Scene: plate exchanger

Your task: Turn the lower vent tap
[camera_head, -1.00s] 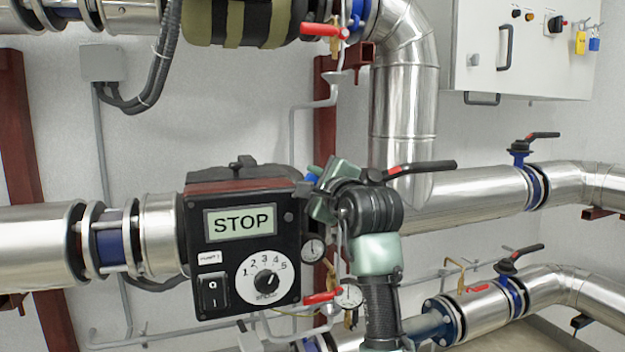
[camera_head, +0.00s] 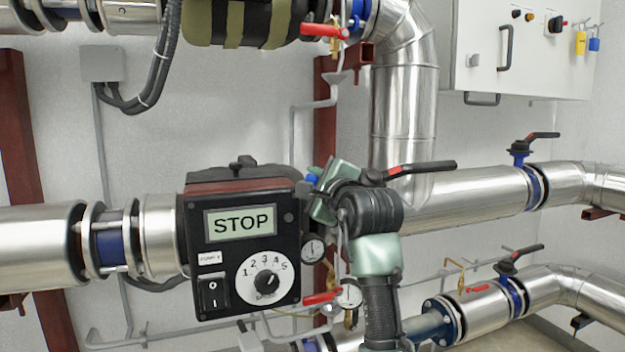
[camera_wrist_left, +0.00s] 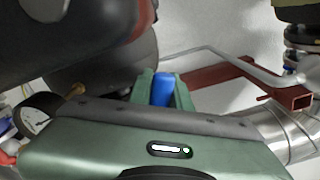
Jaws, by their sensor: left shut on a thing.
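My left gripper (camera_head: 316,188) is beside the upper right corner of the black pump box. It is shut on a small blue part (camera_wrist_left: 163,88), which sits between its two green fingers in the left wrist view. The blue part also shows in the head view (camera_head: 311,179), partly covered by the gripper. A tap with a red lever (camera_head: 322,297) is below, beside a round gauge (camera_head: 349,296). Another red-lever tap (camera_head: 325,30) is at the top. I cannot tell whether the blue part belongs to a vent tap. My right gripper is not in view.
The pump box (camera_head: 240,245) reads STOP and stands close left of the gripper. A black lever (camera_head: 425,167) is just right of my wrist. A steel pipe (camera_head: 465,200) runs right, and a red bracket (camera_wrist_left: 235,85) is near in the wrist view.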

